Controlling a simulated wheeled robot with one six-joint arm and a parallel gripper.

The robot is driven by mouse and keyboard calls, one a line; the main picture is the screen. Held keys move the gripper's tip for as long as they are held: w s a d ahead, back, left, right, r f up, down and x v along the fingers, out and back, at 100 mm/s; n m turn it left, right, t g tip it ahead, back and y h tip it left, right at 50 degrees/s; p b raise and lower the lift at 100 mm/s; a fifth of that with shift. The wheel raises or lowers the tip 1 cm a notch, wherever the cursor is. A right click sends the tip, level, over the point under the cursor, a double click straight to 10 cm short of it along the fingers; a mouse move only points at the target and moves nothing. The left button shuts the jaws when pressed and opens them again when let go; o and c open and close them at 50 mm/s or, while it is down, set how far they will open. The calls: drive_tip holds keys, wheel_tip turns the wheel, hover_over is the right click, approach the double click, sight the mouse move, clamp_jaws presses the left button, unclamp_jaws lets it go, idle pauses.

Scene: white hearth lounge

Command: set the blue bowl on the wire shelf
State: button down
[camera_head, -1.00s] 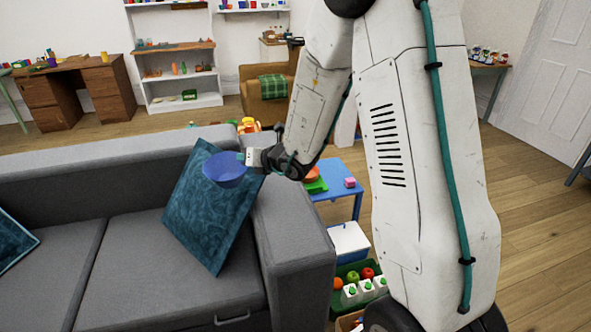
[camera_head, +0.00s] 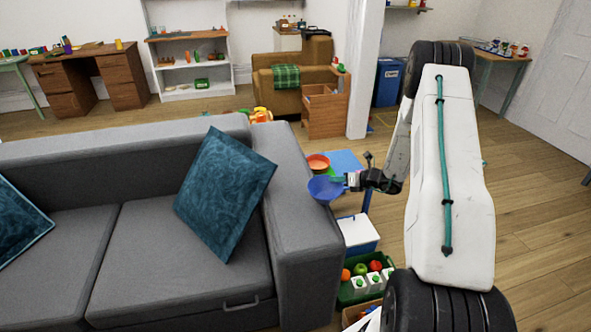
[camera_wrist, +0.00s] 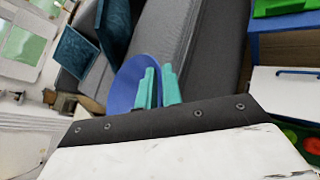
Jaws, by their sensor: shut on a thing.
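The blue bowl (camera_head: 324,190) is held by my gripper (camera_head: 341,181) beside the right arm of the sofa, in front of the blue table. In the wrist view the bowl (camera_wrist: 133,84) is seen past the two teal fingers of my gripper (camera_wrist: 157,88), which are shut on its rim. The sofa fills the space behind it there. I cannot pick out the wire shelf for certain in either view.
A grey sofa (camera_head: 150,245) with teal cushions stands at left. A blue table (camera_head: 346,161) with an orange bowl (camera_head: 317,163), a white box (camera_head: 357,233) and a green crate (camera_head: 347,296) are near the sofa's arm. Wooden floor (camera_head: 540,220) is clear at right.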

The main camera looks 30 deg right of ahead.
drive_tip(key=w+a, duration=0.1)
drive_tip(key=w, duration=0.2)
drive_tip(key=w+a, duration=0.2)
drive_tip(key=w, duration=0.1)
drive_tip(key=w+a, duration=0.2)
drive_tip(key=w, duration=0.1)
drive_tip(key=shift+w, duration=0.25)
drive_tip(key=x, duration=0.4)
drive_tip(key=shift+w+a+r, duration=0.1)
drive_tip(key=shift+w+r, duration=0.1)
drive_tip(key=shift+r, duration=0.1)
drive_tip(key=shift+f, duration=0.3)
drive_tip(key=c, duration=1.6)
unclamp_jaws()
drive_tip(key=shift+o, duration=0.2)
